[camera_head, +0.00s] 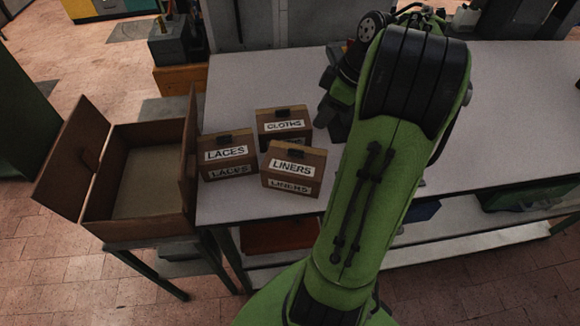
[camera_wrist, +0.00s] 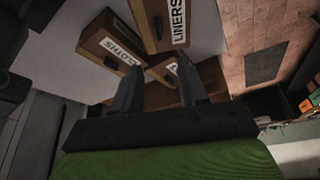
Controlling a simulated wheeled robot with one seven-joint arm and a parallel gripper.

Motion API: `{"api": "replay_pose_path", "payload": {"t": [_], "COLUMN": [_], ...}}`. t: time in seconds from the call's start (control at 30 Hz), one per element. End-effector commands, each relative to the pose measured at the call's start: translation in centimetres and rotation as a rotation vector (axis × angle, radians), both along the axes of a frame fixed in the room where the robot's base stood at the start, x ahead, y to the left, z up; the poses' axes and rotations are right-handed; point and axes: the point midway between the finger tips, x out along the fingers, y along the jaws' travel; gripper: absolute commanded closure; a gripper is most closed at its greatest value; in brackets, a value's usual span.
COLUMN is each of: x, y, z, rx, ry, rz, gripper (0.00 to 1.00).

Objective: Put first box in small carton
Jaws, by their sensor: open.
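Three small brown boxes with white labels and dark top tabs stand close together on the table's left end: the LACES box (camera_head: 228,155), the CLOTHS box (camera_head: 284,125) and the LINERS box (camera_head: 293,168). An open brown carton (camera_head: 133,225) with raised flaps stands left of the table; its visible inside looks empty. My gripper (camera_wrist: 160,88) is open and empty in the wrist view, its fingers pointing toward the boxes. The LINERS box (camera_wrist: 160,22) and the CLOTHS box (camera_wrist: 108,44) show beyond the fingers.
The carton rests on a low stand (camera_head: 160,270) beside the table's left edge. A lower shelf (camera_head: 470,238) holds a few items.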

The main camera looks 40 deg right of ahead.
Motion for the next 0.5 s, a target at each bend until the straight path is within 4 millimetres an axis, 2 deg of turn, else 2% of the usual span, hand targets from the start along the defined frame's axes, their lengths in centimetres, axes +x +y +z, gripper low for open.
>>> {"api": "replay_pose_path", "payload": {"t": [0.03, 0.1, 0.3, 0.5], "x": [0.5, 1.0, 2.5, 3.3], "y": [0.5, 0.9, 1.9, 2.2], "z": [-1.5, -3.3, -7.7, -9.8], "rx": [0.005, 0.006, 0.005, 0.004], "ry": [0.002, 0.003, 0.004, 0.003], "rz": [0.004, 0.004, 0.003, -0.001], "gripper": [0.57, 0.57, 0.57, 0.57]}}
